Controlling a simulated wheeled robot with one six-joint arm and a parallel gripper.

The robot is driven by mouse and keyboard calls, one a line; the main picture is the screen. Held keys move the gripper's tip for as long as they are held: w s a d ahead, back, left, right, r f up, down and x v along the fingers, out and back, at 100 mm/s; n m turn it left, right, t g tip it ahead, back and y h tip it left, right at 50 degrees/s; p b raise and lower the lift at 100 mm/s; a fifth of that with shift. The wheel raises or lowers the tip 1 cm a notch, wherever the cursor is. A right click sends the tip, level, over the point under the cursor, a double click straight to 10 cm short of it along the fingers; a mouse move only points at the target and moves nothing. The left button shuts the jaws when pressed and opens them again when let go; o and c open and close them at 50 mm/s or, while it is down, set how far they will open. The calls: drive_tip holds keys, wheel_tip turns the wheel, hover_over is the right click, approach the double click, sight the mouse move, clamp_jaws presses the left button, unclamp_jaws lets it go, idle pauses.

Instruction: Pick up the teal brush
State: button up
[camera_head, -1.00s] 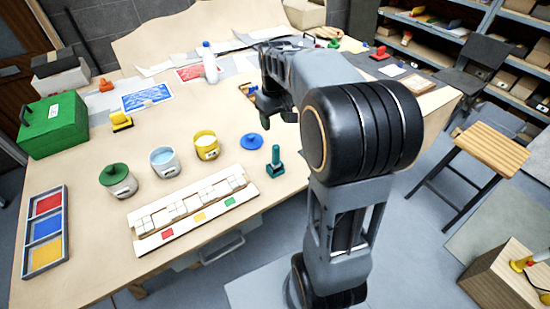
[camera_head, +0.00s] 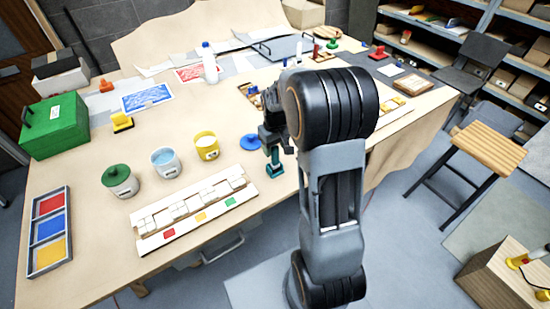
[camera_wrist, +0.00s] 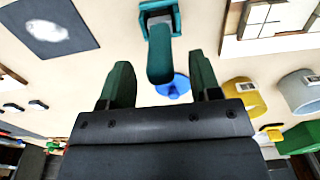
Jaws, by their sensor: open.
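The teal brush (camera_head: 276,168) stands upright on the table near its front edge, right of the white tile rack. Its upper part is hidden by my gripper in the head view. In the wrist view the teal brush (camera_wrist: 160,48) shows its rounded handle pointing toward the gap between my fingers. My gripper (camera_head: 276,148) is at the top of the brush in the head view. In the wrist view my gripper (camera_wrist: 161,82) is open, one finger on each side of the handle's line. I see no clear contact.
The white tile rack (camera_head: 190,213) lies left of the brush.

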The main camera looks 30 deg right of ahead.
sight(275, 160)
drive_tip(key=shift+f, duration=1.3)
drive_tip(key=c, duration=1)
